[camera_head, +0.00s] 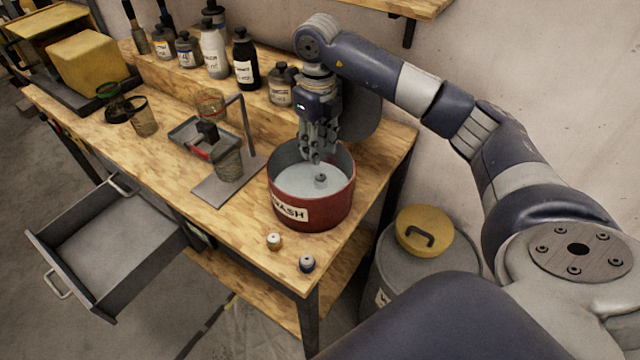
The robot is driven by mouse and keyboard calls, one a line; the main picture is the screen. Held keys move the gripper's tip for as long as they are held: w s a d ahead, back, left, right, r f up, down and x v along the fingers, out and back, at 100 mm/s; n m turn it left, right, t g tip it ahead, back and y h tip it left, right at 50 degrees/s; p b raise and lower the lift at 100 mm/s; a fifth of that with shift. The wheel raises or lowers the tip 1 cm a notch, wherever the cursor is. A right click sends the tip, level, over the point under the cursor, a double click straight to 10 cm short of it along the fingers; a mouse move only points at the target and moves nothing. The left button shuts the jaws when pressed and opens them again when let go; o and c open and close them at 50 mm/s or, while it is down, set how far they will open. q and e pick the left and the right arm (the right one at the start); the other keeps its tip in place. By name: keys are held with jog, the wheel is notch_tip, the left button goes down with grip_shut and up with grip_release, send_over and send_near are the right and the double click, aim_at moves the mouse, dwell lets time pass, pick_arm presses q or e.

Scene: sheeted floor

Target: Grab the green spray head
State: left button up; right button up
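My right gripper (317,158) points down over the red wash pot (312,210), its fingertips inside the rim. The fingers look close together, but whether they are open or shut is unclear. A small dark greyish piece (320,181) shows in the pale inside of the pot, just below the fingertips; its colour is too dull to tell if it is the green spray head. Two small capped pieces are on the table's front corner: one with a yellowish base (274,241) and one with a dark blue base (307,263). My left gripper is out of view.
Several bottles (214,50) line the raised shelf behind. A grey tray (196,140), a mesh cup (229,166) and a stand (245,125) are left of the pot. An open drawer (105,235) juts out at the left. A drum with a yellow lid (424,232) stands at right.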

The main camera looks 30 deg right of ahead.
jog(key=p, duration=0.1)
send_over(320, 174)
notch_tip(320, 174, down, 4)
jog(key=shift+w+a+f, duration=0.1)
jog(key=shift+f, duration=0.3)
jog(key=f+p, duration=0.1)
jog(key=f, duration=0.1)
jog(key=f+p, duration=0.1)
jog(key=f, duration=0.1)
jog(key=shift+s+f+p, duration=0.2)
jog(key=shift+f+p, duration=0.1)
jog(key=c, duration=0.7)
